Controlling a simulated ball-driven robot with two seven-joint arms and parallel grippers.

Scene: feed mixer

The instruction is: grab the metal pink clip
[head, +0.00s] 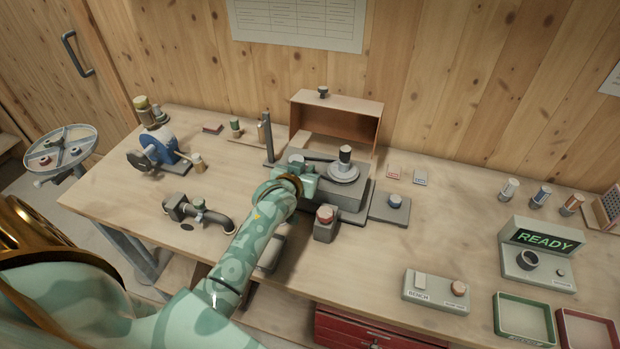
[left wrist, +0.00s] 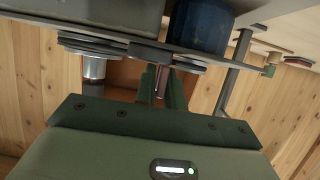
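My left gripper (head: 308,182) reaches in from the lower left, at the left front of the grey machine (head: 350,194) on the bench. In the left wrist view its two dark green fingers (left wrist: 162,88) point at the machine, with a narrow gap between them. A small pinkish metal piece, probably the pink clip (left wrist: 161,77), shows in that gap. I cannot tell whether the fingers touch it. I cannot make out the clip in the head view, where the gripper covers that spot. My right gripper is not in view.
A copper-coloured open box (head: 338,115) stands behind the machine. A post (head: 266,137) is to its left, a red-topped block (head: 325,222) in front, and a small grey pad (head: 389,209) to its right. A blue crank device (head: 160,147) is farther left.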

